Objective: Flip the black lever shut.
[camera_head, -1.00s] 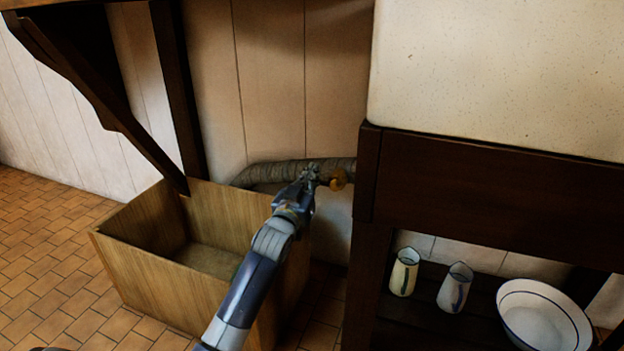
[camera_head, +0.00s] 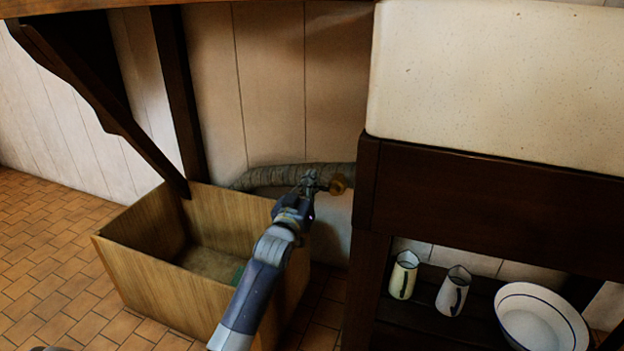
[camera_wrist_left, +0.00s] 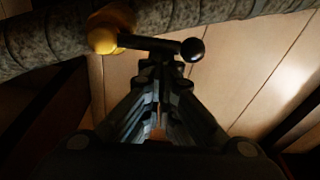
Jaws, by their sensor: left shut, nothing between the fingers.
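The black lever (camera_wrist_left: 150,43) shows in the left wrist view as a short dark bar with a round black knob (camera_wrist_left: 192,49) at its right end. Its other end meets a brass fitting (camera_wrist_left: 104,34) on a thick grey-green wrapped pipe (camera_wrist_left: 200,12). In the head view the brass fitting (camera_head: 338,184) shows just right of my left gripper (camera_head: 310,180), and the lever is too small to make out there. My left gripper (camera_wrist_left: 160,64) is shut and empty, its fingertips right at the lever's bar near the knob. I cannot tell whether they touch. My right gripper is not in view.
An open wooden box (camera_head: 165,290) stands on the tiled floor below my left arm, with something green inside. A dark wooden sink stand (camera_head: 480,200) is close on the right, with two jugs (camera_head: 403,274) and a white basin (camera_head: 540,318) on its shelf. A wooden brace (camera_head: 95,95) hangs at upper left.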

